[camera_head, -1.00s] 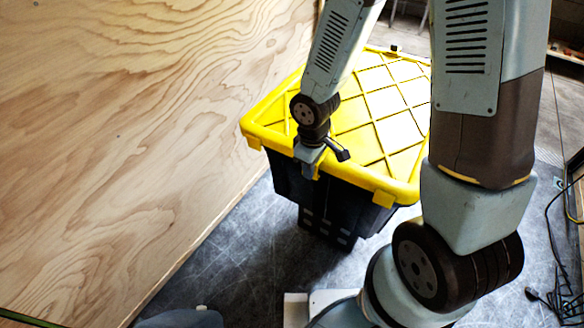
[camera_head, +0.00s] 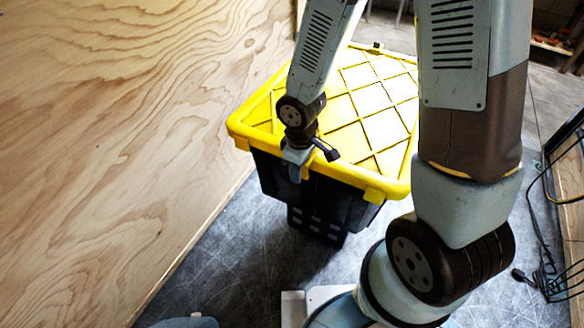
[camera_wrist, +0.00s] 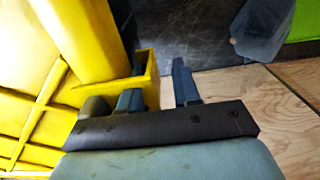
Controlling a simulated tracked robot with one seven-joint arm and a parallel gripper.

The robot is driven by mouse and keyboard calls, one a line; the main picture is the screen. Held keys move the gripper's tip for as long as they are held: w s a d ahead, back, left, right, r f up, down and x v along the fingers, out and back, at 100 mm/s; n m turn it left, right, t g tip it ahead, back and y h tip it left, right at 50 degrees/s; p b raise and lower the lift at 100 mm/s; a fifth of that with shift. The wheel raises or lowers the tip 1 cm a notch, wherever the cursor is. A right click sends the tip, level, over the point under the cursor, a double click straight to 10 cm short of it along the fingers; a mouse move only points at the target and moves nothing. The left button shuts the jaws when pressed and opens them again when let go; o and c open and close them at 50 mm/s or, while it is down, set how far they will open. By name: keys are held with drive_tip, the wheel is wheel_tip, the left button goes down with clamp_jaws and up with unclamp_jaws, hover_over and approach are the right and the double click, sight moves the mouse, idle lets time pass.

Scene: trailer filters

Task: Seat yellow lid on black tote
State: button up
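The yellow lid (camera_head: 345,115) lies on top of the black tote (camera_head: 325,205) in the head view, covering its opening. I cannot tell whether its rim is pressed down all round. My gripper (camera_head: 296,172) is at the lid's near edge, left of the middle. In the wrist view, my gripper's two fingers (camera_wrist: 157,84) stand apart, with a yellow wall of the lid (camera_wrist: 92,35) between them. A gap shows between the right finger and that wall. My arm hides part of the lid.
A large plywood panel (camera_head: 110,130) fills the left, close to the tote. Scratched grey floor (camera_head: 240,265) lies in front of the tote. A black wire rack (camera_head: 565,215) with cables stands at the right. Clutter lies at the back right.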

drive_tip(key=shift+w, duration=0.1)
wheel_tip(320, 180, up, 14)
drive_tip(key=shift+f, duration=0.15)
idle(0.7)
idle(0.4)
drive_tip(key=s+d+r+m+t, duration=0.2)
drive_tip(key=d+r+m, duration=0.4)
drive_tip(key=d+r, duration=0.4)
drive_tip(key=s+d+r+m+t, duration=0.3)
drive_tip(key=d+r+m, duration=0.3)
drive_tip(key=d+r, duration=0.4)
drive_tip(key=shift+s+r+t, duration=0.3)
drive_tip(key=shift+s+r, duration=0.3)
drive_tip(key=shift+s, duration=0.25)
